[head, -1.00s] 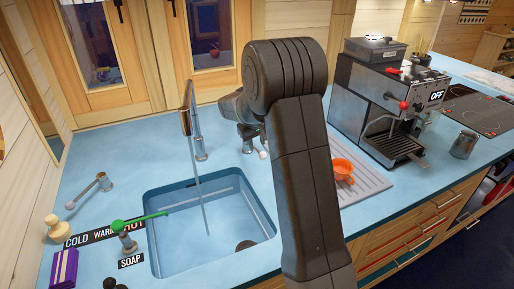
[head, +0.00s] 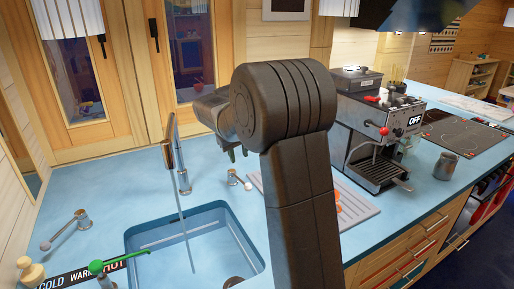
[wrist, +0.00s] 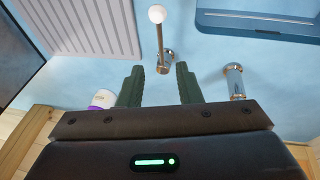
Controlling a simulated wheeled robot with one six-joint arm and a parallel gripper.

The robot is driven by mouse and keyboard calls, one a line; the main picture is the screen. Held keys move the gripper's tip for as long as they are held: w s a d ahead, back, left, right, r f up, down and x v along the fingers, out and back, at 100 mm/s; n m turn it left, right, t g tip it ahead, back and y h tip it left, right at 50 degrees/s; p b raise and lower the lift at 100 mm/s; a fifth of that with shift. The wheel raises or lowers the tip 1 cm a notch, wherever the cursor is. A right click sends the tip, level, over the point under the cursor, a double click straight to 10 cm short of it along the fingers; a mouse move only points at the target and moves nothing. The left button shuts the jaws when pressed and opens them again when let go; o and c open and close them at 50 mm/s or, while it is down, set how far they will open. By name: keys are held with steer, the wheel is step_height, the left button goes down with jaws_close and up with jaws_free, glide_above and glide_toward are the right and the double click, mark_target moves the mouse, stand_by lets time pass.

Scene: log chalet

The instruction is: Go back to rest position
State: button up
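My gripper (wrist: 159,88) is open in the wrist view, with two dark green fingers apart and nothing held between them. In the head view, my gripper (head: 238,152) hangs above the blue counter behind the sink, partly hidden by my arm. A metal lever (wrist: 161,45) with a white ball knob stands on the counter below, beyond the fingertips in the wrist view. It also shows in the head view (head: 235,178), just below the gripper. I cannot tell the exact gap between them.
The sink (head: 215,215) has a tall tap (head: 183,180) and a green-handled lever (head: 97,267). An orange item (head: 337,203) on the draining board (head: 358,211) is mostly hidden by my arm. A coffee machine (head: 355,115) stands right. Windows rise behind the counter.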

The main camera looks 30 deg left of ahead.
mark_target(242, 181)
steer(key=p+x, duration=0.2)
steer(key=x, duration=1.1)
steer(key=shift+f, duration=0.2)
steer(key=shift+w+f+b, duration=0.15)
steer(key=shift+f+b, duration=0.15)
steer(key=shift+f, duration=0.05)
steer(key=shift+r, duration=0.2)
